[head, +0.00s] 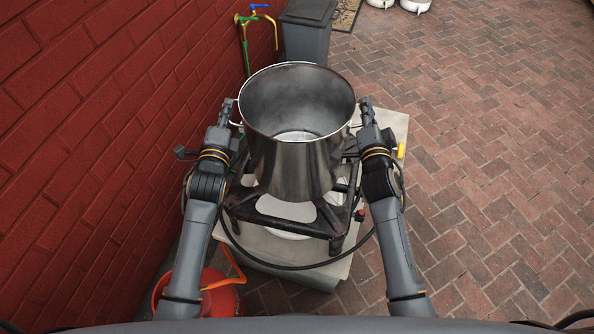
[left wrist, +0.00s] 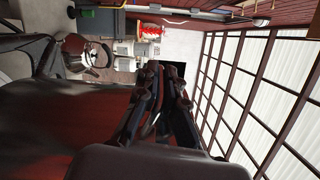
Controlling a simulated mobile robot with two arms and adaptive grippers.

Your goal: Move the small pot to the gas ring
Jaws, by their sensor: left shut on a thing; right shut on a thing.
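A steel pot (head: 298,160) with an open top stands upright over the black gas ring (head: 335,222). I cannot tell whether its base touches the ring or hangs just above it. My left gripper (head: 229,108) is shut on the pot's left side handle, and my right gripper (head: 366,108) is shut on its right side handle. In the left wrist view my left gripper's fingers (left wrist: 160,95) are close together; the pot is hard to make out there. The pot's inside looks empty except for a pale bright patch at the bottom.
The ring stands on a pale slab (head: 300,262) beside a red brick wall (head: 90,120). A red gas bottle (head: 222,300) with an orange hose is at the lower left. A grey bin (head: 308,30) and a tap (head: 250,17) are behind.

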